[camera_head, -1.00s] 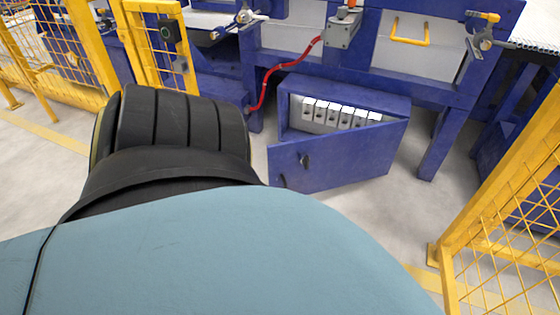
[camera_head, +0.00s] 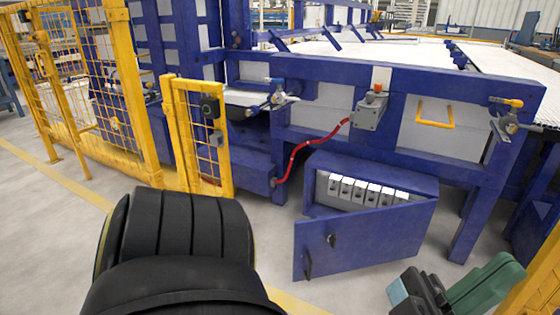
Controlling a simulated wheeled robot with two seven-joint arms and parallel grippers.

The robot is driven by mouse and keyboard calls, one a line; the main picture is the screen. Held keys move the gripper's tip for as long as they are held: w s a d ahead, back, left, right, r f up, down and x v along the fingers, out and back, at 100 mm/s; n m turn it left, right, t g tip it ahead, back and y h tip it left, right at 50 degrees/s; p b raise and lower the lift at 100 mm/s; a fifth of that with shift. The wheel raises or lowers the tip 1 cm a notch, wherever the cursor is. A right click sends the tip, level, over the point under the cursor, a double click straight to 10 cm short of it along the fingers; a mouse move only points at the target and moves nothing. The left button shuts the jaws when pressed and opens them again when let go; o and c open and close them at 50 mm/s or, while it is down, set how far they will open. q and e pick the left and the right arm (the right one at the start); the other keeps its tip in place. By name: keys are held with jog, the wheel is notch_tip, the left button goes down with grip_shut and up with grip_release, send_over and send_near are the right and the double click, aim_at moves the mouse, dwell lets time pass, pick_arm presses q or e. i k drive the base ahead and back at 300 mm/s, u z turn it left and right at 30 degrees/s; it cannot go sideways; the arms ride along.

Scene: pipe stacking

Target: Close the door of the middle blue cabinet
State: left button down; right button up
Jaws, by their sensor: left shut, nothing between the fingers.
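The blue cabinet (camera_head: 427,185) stands low under the blue workbench. Its door (camera_head: 375,240) is open and swung out toward me, joined at the cabinet's right side. The door has a dark handle (camera_head: 307,263) at its lower left and a dark latch (camera_head: 331,240) above it. Several white-grey blocks (camera_head: 367,192) show in a row inside, partly hidden by the door. My right gripper is not in view.
A red hose (camera_head: 297,150) hangs left of the cabinet. Blue bench legs (camera_head: 468,225) stand to its right. The floor (camera_head: 262,240) left of the door is clear.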

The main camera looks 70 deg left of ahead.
aim_at(370, 237)
jog(key=u, duration=0.3)
jog(key=k, duration=0.45)
jog(key=u, duration=1.45)
jog(key=i, duration=1.55)
jog(key=u, duration=0.3)
